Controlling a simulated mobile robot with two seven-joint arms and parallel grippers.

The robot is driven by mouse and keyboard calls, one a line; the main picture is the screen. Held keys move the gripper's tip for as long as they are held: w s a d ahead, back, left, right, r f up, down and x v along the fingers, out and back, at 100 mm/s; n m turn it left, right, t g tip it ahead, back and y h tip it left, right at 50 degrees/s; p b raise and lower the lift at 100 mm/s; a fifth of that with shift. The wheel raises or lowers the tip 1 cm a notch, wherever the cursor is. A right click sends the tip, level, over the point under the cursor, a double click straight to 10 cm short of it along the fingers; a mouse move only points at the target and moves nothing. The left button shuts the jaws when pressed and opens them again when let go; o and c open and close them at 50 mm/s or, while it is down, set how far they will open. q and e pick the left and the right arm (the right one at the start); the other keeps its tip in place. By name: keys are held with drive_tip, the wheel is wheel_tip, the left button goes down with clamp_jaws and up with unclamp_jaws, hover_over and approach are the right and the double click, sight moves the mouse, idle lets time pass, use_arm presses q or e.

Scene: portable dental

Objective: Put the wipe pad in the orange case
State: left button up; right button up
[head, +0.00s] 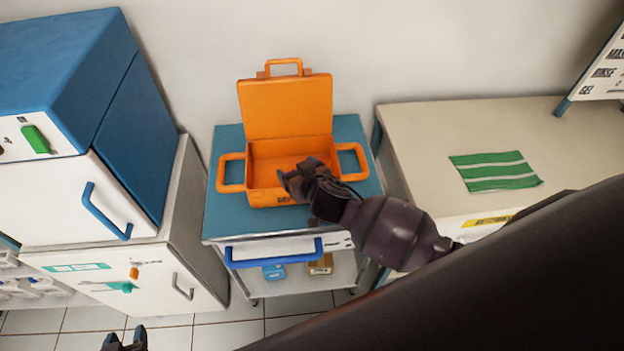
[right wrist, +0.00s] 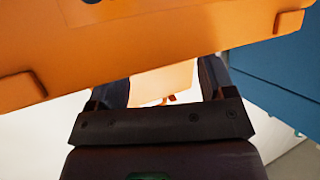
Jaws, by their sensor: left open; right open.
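The orange case (head: 289,103) stands with its lid up on the blue-topped cart, and its tray looks empty where I can see it. A flat green-and-white striped pad (head: 495,170), which looks like the wipe pad, lies on the beige counter at the right. My right gripper (head: 292,182) is open over the front rim of the case, hiding part of it. In the right wrist view the case (right wrist: 150,40) fills the top, and no pad shows between the open fingers (right wrist: 168,82). My left gripper (head: 124,342) is open at the bottom left, low and away from the case.
The case sits on the cart (head: 222,143), with small boxes on its lower shelf. A blue-and-white cabinet (head: 60,195) stands left of the cart. The beige counter (head: 430,130) is mostly bare around the pad. A sign (head: 602,75) stands at its far right. My right arm covers the lower right.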

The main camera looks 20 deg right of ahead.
drive_tip(key=v, duration=0.9)
drive_tip(key=s+d+f, duration=0.4)
drive_tip(key=s+d, duration=0.1)
drive_tip(key=s, duration=0.2)
drive_tip(key=s+d+f+g+h, duration=0.1)
drive_tip(key=s+d+f, duration=0.3)
drive_tip(key=s, duration=0.3)
drive_tip(key=shift+d+f+g+h, duration=0.3)
drive_tip(key=shift+d+f, duration=0.1)
drive_tip(key=shift+f, duration=0.1)
drive_tip(key=shift+s, duration=0.1)
